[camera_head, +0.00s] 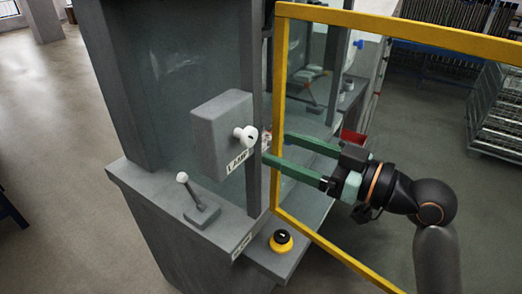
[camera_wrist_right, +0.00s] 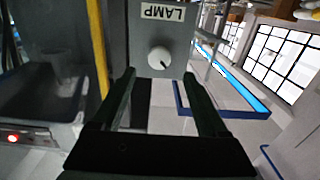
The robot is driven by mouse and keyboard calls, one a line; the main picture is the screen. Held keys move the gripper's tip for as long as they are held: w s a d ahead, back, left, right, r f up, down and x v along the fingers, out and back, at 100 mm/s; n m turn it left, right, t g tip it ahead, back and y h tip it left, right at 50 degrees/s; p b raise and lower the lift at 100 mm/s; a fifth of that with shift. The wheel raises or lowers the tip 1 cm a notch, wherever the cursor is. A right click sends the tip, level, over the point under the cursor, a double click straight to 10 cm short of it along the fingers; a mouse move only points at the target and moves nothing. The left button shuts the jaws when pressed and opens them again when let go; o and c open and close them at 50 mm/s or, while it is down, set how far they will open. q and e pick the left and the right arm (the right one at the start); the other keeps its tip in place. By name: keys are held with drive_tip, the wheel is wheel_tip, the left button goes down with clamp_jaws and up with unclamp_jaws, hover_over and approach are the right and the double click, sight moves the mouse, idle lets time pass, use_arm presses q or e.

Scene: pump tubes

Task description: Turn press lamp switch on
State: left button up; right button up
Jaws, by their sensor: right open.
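The lamp switch is a white round knob (camera_head: 246,135) on the side of a grey box (camera_head: 207,139) labelled LAMP. It also shows in the right wrist view as a white knob (camera_wrist_right: 159,58) with a dark pointer mark, below the LAMP label (camera_wrist_right: 163,13). My right gripper (camera_head: 275,147) is open and empty, with its green fingers pointing left toward the knob. In the right wrist view, the knob appears between and just beyond the fingertips (camera_wrist_right: 159,74), apart from them. My left gripper is not in view.
A yellow door frame (camera_head: 279,100) stands close to my right gripper. A small lever (camera_head: 194,195) and a black-and-yellow button (camera_head: 281,241) sit on the press ledges below. Metal racks (camera_head: 497,112) stand at the right. Open floor lies left.

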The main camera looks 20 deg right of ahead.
sight(253, 137)
drive_tip(key=x, duration=0.4)
drive_tip(key=shift+w+a+r, duration=0.15)
drive_tip(key=shift+w+a, duration=0.1)
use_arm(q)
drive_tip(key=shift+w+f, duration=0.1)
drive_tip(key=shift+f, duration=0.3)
use_arm(e)
drive_tip(key=shift+w+a, duration=0.3)
drive_tip(key=shift+w, duration=0.15)
clamp_jaws()
